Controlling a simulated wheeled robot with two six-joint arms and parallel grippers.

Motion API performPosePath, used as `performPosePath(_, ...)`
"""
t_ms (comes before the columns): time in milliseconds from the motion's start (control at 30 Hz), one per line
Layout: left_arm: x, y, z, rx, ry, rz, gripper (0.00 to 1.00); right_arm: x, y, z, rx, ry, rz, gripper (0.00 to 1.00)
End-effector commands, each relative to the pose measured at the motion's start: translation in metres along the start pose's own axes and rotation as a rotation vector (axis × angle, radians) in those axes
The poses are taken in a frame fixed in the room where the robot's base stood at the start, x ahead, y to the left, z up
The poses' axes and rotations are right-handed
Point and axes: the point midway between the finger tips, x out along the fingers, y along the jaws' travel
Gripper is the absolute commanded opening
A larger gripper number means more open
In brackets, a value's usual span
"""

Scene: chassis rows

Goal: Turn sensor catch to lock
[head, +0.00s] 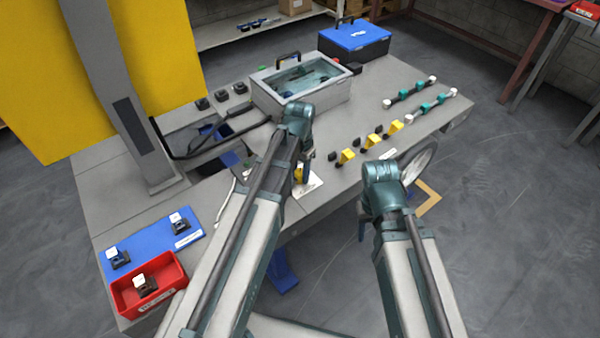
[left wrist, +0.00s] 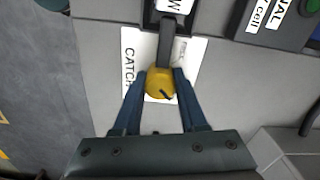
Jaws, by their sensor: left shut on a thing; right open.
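The sensor catch is a round yellow knob (left wrist: 160,84) with a dark mark on its face and a dark bar running up from it. It stands over a white card (left wrist: 132,50) lettered "CATCH". My left gripper (left wrist: 160,90) is shut on the knob, one blue finger on each side. In the head view a yellow part of the catch (head: 299,174) shows beside my left gripper (head: 300,178), above the white card (head: 309,189); my arm hides much of it. My right gripper (head: 362,228) is open and empty, off the table's front edge, its fingers mostly hidden.
Several yellow-and-black pieces (head: 347,157) stand right of the catch, with teal-and-white rods (head: 410,92) beyond. A clear-lidded grey case (head: 300,95) and a blue toolbox (head: 355,38) stand behind. A red bin (head: 165,300) and blue mat (head: 150,243) lie at left.

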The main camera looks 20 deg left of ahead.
Motion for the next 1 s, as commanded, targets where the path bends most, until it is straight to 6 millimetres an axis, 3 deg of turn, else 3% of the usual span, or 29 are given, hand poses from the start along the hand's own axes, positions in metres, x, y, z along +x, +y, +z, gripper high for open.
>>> performPosePath(500, 0.0001, 0.0001, 0.0001, 0.016, 0.0, 0.0, 0.0, 0.0001, 0.0, 0.0, 0.0, 0.0, 0.0, 0.5)
performPosePath(533, 0.0001, 0.0001, 0.0001, 0.016, 0.0, 0.0, 0.47, 0.0001, 0.0, 0.0, 0.0, 0.0, 0.0, 0.5)
performPosePath(667, 0.0001, 0.0001, 0.0001, 0.015, 0.0, 0.0, 0.7, 0.0001, 0.0, 0.0, 0.0, 0.0, 0.0, 0.5)
performPosePath(1000, -0.0009, 0.0001, 0.0, 0.014, 0.0, 0.0, 0.71, -0.0008, 0.0001, 0.0, 0.0, 0.0, 0.0, 0.5)
